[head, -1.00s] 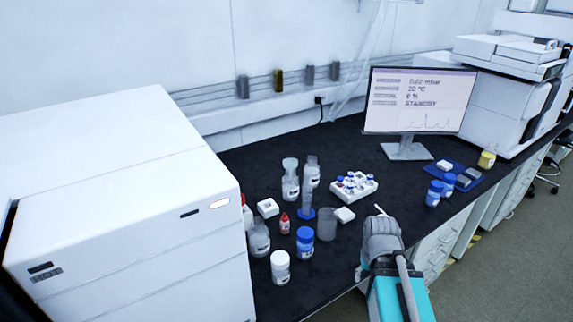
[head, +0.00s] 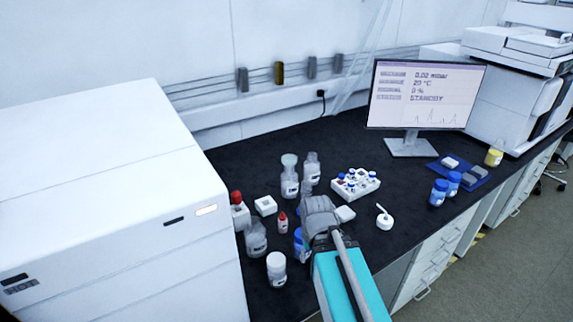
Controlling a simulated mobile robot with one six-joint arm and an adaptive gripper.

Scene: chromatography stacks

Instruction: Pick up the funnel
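A pale, wide-mouthed piece (head: 289,160), which looks like the funnel, sits upright on top of a clear bottle (head: 290,186) at the back of the bottle group. It is small in the head view, so its exact shape is hard to tell. My gripper (head: 317,206) is in front of and to the right of it, lower in the picture and apart from it. The gripper is seen from behind. Its fingertips are hidden, so I cannot see whether it is open or shut.
A second clear bottle (head: 311,169) stands close beside the funnel's right. A vial rack (head: 368,187) and a white round dish with a thin stick (head: 384,221) lie to the right. A white-capped jar (head: 276,268) stands in front. The black bench (head: 410,185) is clear before the monitor.

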